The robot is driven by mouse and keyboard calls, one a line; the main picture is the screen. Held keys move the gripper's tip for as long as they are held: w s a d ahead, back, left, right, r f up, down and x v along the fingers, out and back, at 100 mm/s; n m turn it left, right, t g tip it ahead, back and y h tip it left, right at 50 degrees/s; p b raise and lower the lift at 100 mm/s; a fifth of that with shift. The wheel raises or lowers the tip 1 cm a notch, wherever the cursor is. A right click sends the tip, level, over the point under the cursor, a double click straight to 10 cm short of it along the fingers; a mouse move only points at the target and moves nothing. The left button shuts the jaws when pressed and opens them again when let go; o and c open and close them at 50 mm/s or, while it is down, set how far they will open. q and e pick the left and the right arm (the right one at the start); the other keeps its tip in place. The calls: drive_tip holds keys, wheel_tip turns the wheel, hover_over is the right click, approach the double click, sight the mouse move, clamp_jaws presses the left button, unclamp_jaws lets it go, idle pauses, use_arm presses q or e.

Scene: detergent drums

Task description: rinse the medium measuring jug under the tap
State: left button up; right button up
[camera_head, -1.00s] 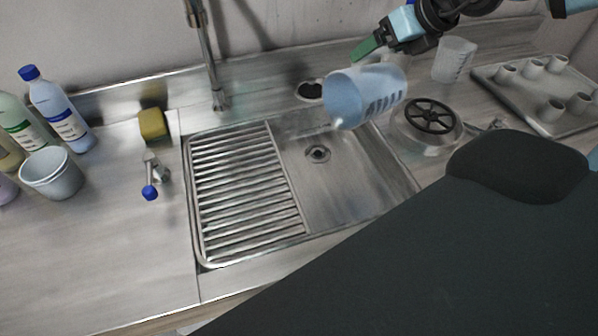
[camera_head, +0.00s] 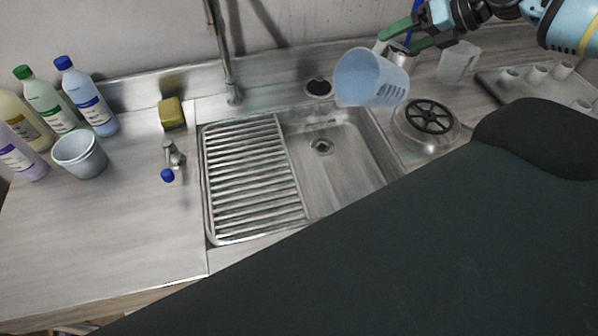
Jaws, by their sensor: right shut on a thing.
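The translucent measuring jug (camera_head: 370,78) with dark graduation marks hangs tilted above the back right of the sink basin (camera_head: 345,165), its mouth facing left. My right gripper (camera_head: 400,40), with green fingers, comes from the upper right and is shut on the jug at its handle side. The tall tap pipe (camera_head: 225,60) rises behind the sink, left of the jug and apart from it; its upper end is out of view. A small lever with a blue knob (camera_head: 168,175) stands left of the sink. My left gripper is not in view.
A ribbed drainboard (camera_head: 250,180) fills the sink's left half. A yellow sponge (camera_head: 171,113), a grey cup (camera_head: 80,155) and several bottles (camera_head: 90,100) stand left. Right are a round lidded metal piece (camera_head: 428,118), a clear jug (camera_head: 458,62) and a cup tray (camera_head: 490,85).

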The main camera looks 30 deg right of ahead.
wheel_tip(320, 180, up, 2)
drive_tip(key=m+y, duration=0.1)
drive_tip(key=y, duration=0.1)
drive_tip(key=m+t+y, duration=0.1)
drive_tip(key=y, duration=0.2)
drive_tip(key=shift+d+m, duration=0.1)
drive_tip(key=shift+m, duration=0.2)
wheel_tip(320, 180, up, 2)
drive_tip(key=m+t+y, duration=0.2)
drive_tip(key=m+y, duration=0.1)
drive_tip(key=y, duration=0.1)
idle(0.4)
